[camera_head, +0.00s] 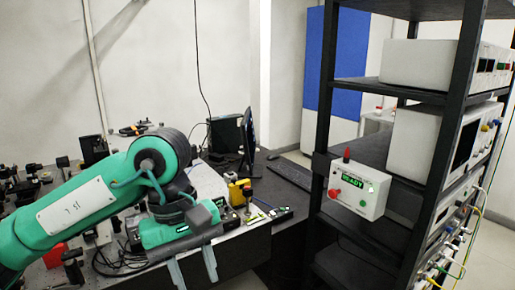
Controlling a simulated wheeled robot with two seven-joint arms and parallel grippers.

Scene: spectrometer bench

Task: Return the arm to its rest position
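My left arm (95,207), green and black with a white label, reaches in from the left over the bench. It bends down at the wrist. My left gripper (196,280) hangs at the bottom of the picture, in front of the bench's near edge. Its two pale fingers are apart with nothing seen between them. My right arm and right gripper are out of view.
A bench (275,193) with optical parts and cables lies behind and under my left arm. A monitor (249,140) stands at its back. A black rack (455,100) at right holds instruments and a white control box (357,187) with a green "READY" display.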

